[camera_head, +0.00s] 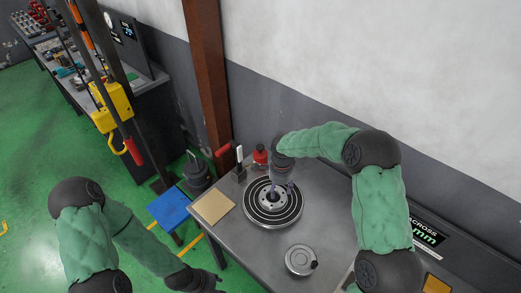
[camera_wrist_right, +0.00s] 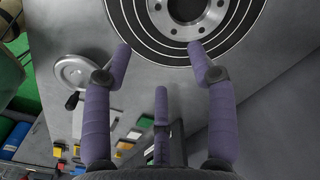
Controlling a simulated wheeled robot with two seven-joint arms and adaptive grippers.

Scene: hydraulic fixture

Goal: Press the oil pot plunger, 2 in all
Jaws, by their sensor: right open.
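A small red pot with a pale top (camera_head: 260,155), which looks like the oil pot, stands at the back of the grey bench, left of my right forearm. Its plunger is too small to make out. My right gripper (camera_head: 281,188) points down over the round black ringed fixture (camera_head: 258,217). Its purple fingers are spread and empty in the right wrist view (camera_wrist_right: 160,55), with the fixture's metal flange (camera_wrist_right: 157,20) beyond them. The red pot does not show there. My left gripper (camera_head: 215,282) is low, at the bench's front left; its fingers are unclear.
A round handwheel (camera_head: 299,260) lies on the bench, also in the right wrist view (camera_wrist_right: 82,70). A tan board (camera_head: 213,207) lies at the left edge. A dark bottle-like tool (camera_head: 239,165) stands near the red pot. A brown post (camera_head: 207,75) rises behind.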

